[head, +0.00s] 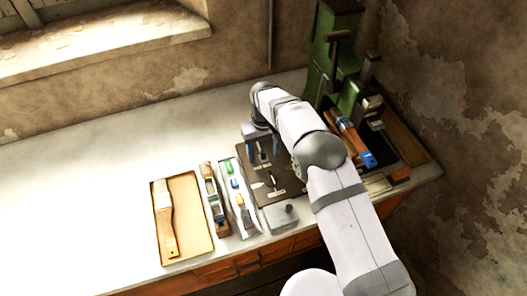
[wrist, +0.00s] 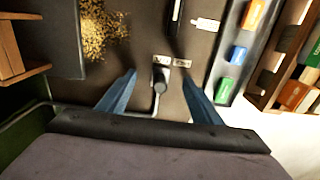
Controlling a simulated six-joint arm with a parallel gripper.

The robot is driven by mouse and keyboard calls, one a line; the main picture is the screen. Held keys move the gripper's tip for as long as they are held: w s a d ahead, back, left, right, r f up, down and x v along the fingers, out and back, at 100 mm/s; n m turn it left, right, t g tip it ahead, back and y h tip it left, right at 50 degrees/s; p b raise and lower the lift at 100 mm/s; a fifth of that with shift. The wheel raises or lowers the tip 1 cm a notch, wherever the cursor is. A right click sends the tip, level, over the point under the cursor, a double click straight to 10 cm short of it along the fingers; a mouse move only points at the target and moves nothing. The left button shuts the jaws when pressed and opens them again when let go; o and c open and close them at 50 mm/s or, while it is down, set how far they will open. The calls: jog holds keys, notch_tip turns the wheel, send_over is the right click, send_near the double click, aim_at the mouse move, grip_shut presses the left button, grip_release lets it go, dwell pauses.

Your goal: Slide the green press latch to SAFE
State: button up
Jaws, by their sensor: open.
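A dark upright lever or knob (wrist: 160,78) stands on a dark board, between small pale label plates (wrist: 182,62) whose lettering is too small to read. It may be the press latch; no green shows on it. My gripper (wrist: 159,80) is open, its two blue fingers on either side of the knob with gaps at both sides; whether they are down at its height I cannot tell. In the head view my gripper (head: 263,147) hangs over the back left part of the dark board (head: 287,188). The green press (head: 341,25) stands at the back right, partly hidden by my arm.
A narrow tray (head: 250,228) with small coloured blocks, a wooden rack (head: 214,200) and a tan tray (head: 200,233) with a brush lie left of the board. A grey box (head: 282,219) sits in front. The bench's left is clear.

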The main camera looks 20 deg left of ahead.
jog(key=shift+r+p, duration=2.4)
jog(key=shift+r, duration=1.65)
jog(key=shift+w+d+r, duration=0.1)
jog(key=shift+w+d, duration=0.05)
jog(key=shift+d, duration=0.15)
jog(key=s+d+r+m, duration=0.15)
jog(key=d+r, duration=0.35)
jog(key=d, duration=0.7)
jog(key=d+r+m, duration=0.3)
jog(key=d+r, duration=0.1)
jog(key=d, duration=0.9)
jog(key=s+d+m, duration=0.4)
jog(key=s+d, duration=1)
jog(key=s, duration=0.4)
jog(key=shift+d, duration=0.25)
